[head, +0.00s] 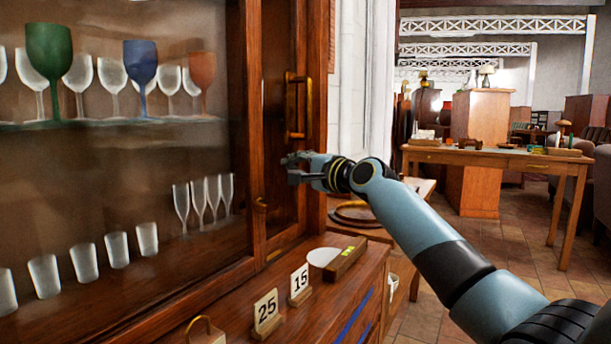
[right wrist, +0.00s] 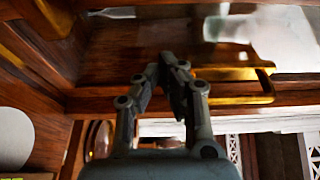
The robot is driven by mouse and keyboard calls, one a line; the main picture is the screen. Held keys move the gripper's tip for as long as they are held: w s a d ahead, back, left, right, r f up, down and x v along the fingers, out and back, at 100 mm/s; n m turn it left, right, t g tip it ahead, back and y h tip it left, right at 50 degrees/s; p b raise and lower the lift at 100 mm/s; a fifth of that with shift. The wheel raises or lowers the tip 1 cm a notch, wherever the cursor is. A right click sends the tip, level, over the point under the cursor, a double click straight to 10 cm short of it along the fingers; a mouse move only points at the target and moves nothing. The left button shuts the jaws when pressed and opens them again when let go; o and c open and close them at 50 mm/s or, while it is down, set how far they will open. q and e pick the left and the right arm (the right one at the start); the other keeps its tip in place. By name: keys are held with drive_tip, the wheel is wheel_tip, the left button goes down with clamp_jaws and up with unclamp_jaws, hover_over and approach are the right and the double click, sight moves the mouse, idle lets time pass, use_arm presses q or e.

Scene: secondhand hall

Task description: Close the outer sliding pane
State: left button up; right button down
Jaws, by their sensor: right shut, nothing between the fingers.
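A wooden display cabinet with sliding panes fills the left of the head view. A tall brass bar handle (head: 298,105) stands on an upright wooden frame at its right end; the handle also shows in the wrist view (right wrist: 268,88). I cannot tell for certain which pane is the outer one. My right gripper (head: 287,168) is shut and empty, just below the bar handle. In the wrist view its fingertips (right wrist: 170,60) meet beside the handle; contact is unclear. My left gripper is out of view.
Glasses stand inside the cabinet, including a green goblet (head: 49,58) and a blue one (head: 140,65). On the ledge below are number cards 25 (head: 266,312) and 15 (head: 300,283), and a white disc (head: 325,257). A wooden table (head: 490,156) stands farther right.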

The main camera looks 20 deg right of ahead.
drive_tip(key=b+x, duration=0.1)
drive_tip(key=x, duration=0.2)
drive_tip(key=shift+w+a+f, duration=0.15)
drive_tip(key=shift+w, duration=0.25)
drive_tip(key=s+a+p, duration=0.1)
drive_tip(key=s+a, duration=0.1)
drive_tip(key=a, duration=0.1)
drive_tip(key=shift+s+a+p, duration=0.1)
drive_tip(key=shift+s+p, duration=0.1)
drive_tip(key=shift+p, duration=0.1)
